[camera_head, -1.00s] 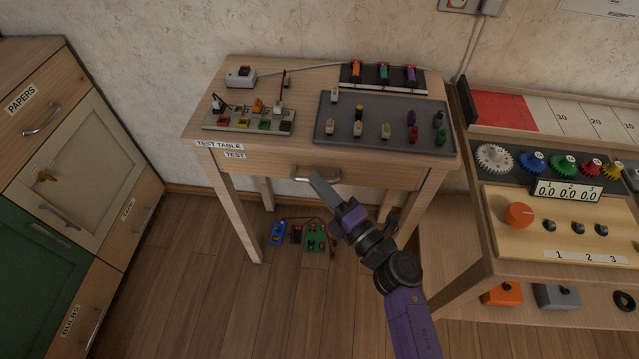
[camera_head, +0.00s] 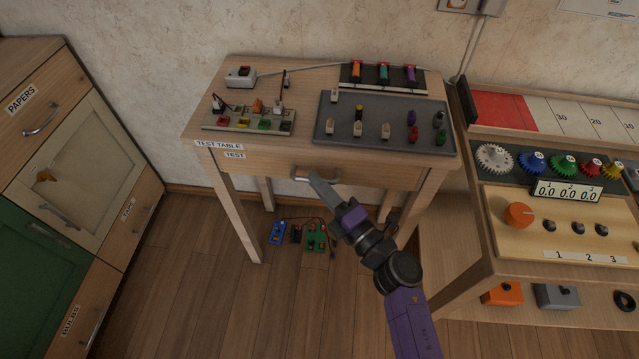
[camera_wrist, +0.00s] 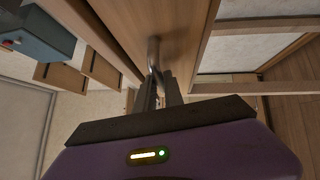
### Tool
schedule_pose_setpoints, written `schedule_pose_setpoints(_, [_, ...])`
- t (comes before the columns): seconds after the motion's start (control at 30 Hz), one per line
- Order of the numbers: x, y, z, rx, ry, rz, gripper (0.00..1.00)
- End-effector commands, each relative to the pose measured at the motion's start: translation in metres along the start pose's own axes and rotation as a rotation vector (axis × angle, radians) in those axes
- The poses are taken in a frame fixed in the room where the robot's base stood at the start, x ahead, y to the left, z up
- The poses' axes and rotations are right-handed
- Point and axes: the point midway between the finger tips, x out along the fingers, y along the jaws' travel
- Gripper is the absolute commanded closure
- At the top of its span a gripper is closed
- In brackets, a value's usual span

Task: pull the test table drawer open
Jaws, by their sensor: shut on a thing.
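The test table (camera_head: 300,75) is a light wooden table with "TEST TABLE" and "TEST" labels. Its drawer (camera_head: 270,165) sits under the top at the front, and its front looks flush with the table frame. The drawer's metal bar handle (camera_head: 302,178) also shows in the wrist view (camera_wrist: 153,52). My gripper (camera_head: 314,178) reaches up from the lower right to the handle. In the wrist view my gripper (camera_wrist: 160,78) has its fingers shut on the handle. The fingers hide part of the handle in both views.
A grey tray (camera_head: 350,140) with small parts and a board of coloured blocks (camera_head: 248,123) stand on the table. Circuit boards (camera_head: 314,238) lie on the floor beneath. A cabinet (camera_head: 90,165) is at left, a gear bench (camera_head: 550,220) at right. Floor before the drawer is clear.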

Motion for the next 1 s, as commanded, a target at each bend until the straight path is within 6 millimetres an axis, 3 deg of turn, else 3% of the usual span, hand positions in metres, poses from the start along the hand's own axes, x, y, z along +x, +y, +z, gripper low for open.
schedule_pose_setpoints(0.57, [-0.005,0.0,-0.004,0.002,-0.001,-0.003,1.0])
schedule_pose_setpoints(0.77, [-0.025,0.006,-0.024,0.004,-0.001,-0.005,1.0])
schedule_pose_setpoints(1.0, [-0.063,0.015,-0.062,0.004,0.0,-0.006,1.0])
